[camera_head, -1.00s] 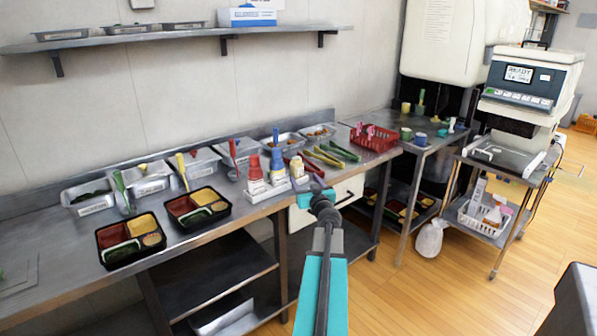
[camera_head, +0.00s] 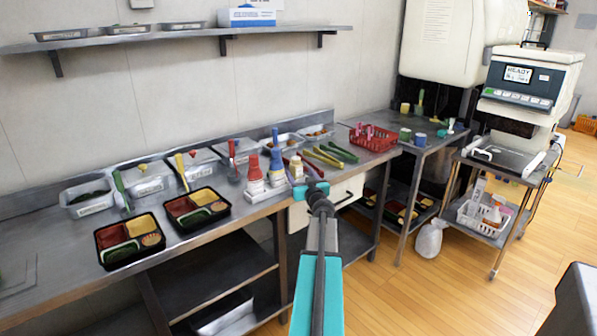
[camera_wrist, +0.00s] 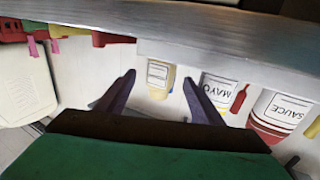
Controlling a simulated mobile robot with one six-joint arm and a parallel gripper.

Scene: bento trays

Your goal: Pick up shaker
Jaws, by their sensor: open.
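The shaker (camera_head: 296,167) is a small pale cream container with a label, standing at the right end of the row of bottles near the counter's front edge. In the wrist view the shaker (camera_wrist: 160,76) shows upside down between and beyond my fingertips. My gripper (camera_wrist: 158,82) is open with nothing between its fingers that I can see touching them. In the head view my gripper (camera_head: 311,184) is just in front of and to the right of the shaker, at the counter edge.
A red sauce bottle (camera_head: 255,174) and a blue-topped mayo bottle (camera_head: 277,168) stand close to the shaker's left. Coloured tongs (camera_head: 325,157) lie behind and to the right. Two black bento trays (camera_head: 104,253) sit to the left. A red basket (camera_head: 372,142) stands farther right.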

